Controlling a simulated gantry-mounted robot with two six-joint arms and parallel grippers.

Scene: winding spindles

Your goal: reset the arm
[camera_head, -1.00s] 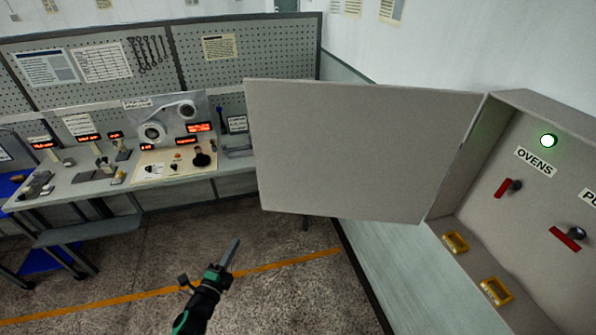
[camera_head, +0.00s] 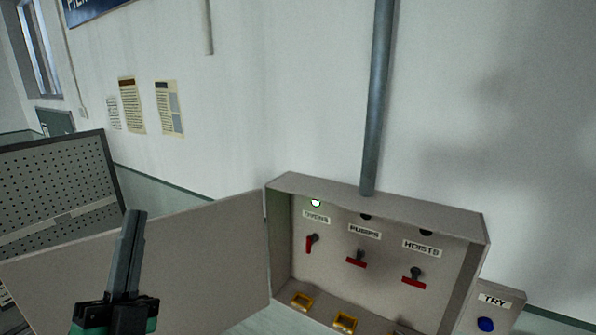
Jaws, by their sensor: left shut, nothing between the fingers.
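My left gripper (camera_head: 128,258) is at the lower left of the head view, pointing up. Its fingers are together and hold nothing. It shows in front of the open grey cabinet door (camera_head: 205,265) and looks apart from it, though depth is hard to judge. My right gripper does not show.
The open grey cabinet (camera_head: 385,205) holds switches labelled OVENS (camera_head: 312,242), PUMPS (camera_head: 356,259) and HOISTS (camera_head: 414,278). A lamp (camera_head: 315,202) above OVENS is lit. Yellow blocks (camera_head: 345,321) line its bottom. A TRY box (camera_head: 487,322) stands to the right. A pipe (camera_head: 378,100) rises above.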

